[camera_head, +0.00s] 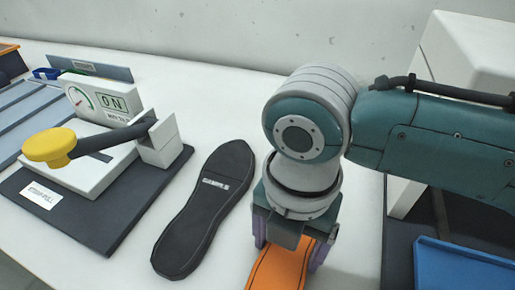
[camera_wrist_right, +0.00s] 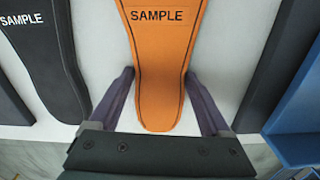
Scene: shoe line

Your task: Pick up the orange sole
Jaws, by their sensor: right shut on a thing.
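The orange sole (camera_head: 279,268) lies under my right gripper at the bottom of the head view, partly hidden by the gripper and cut off by the frame. In the right wrist view the orange sole (camera_wrist_right: 162,65) shows its "SAMPLE" print, with its narrow end toward the gripper. My right gripper (camera_head: 290,258) has one finger on each side of the sole and is shut on it. Its fingers also show in the right wrist view (camera_wrist_right: 160,100). I cannot tell whether the sole is clear of the table. My left gripper is not in view.
A black sole (camera_head: 205,208) lies just left of the orange one on the white table (camera_head: 215,100). A press with a yellow-knobbed lever (camera_head: 48,147) stands at the left. A blue tray (camera_head: 460,266) is at the right. A white machine (camera_head: 470,50) stands behind my right arm.

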